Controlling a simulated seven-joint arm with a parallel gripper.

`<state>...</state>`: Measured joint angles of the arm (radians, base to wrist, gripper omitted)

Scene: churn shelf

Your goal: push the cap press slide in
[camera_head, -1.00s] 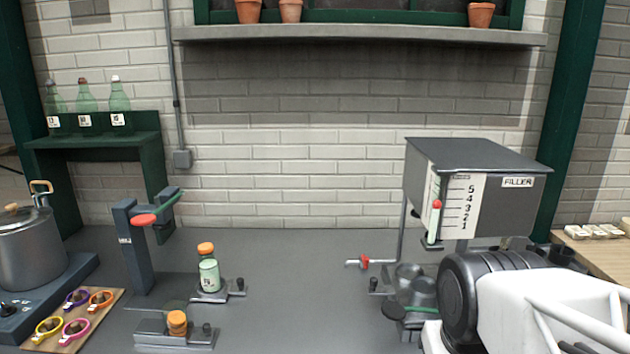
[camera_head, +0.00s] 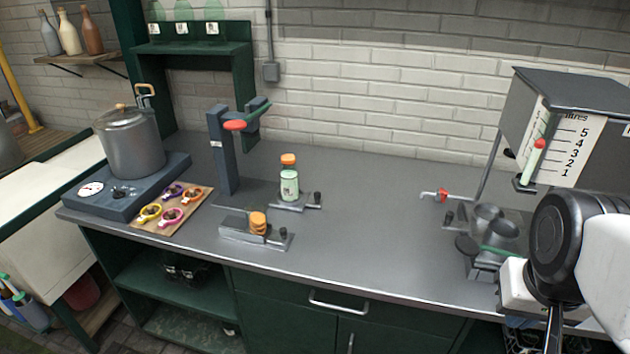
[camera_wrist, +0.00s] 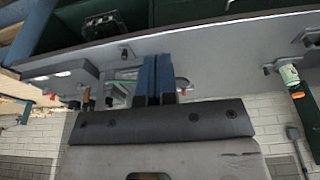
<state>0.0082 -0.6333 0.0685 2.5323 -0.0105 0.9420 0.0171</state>
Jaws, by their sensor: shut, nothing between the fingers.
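The cap press (camera_head: 228,150) is a dark post with a red-tipped lever, toward the left of the counter. Its slide (camera_head: 295,202), a small metal plate with a knob at its right end, lies right of the post. A bottle with pale green contents and an orange cap (camera_head: 289,182) stands upright on it, out to the right of the press head. My gripper (camera_wrist: 153,60) shows in the wrist view with its two blue fingers together and empty. It is apart from the slide; my arm is at the right of the head view. A bottle also shows at the right edge of the wrist view (camera_wrist: 290,74).
A holder (camera_head: 245,235) with stacked orange caps sits in front of the slide. The filler (camera_head: 575,110) stands at the right with metal parts below. A pot (camera_head: 130,142) and a board of colourful rings (camera_head: 165,207) are at the left. The counter's middle is clear.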

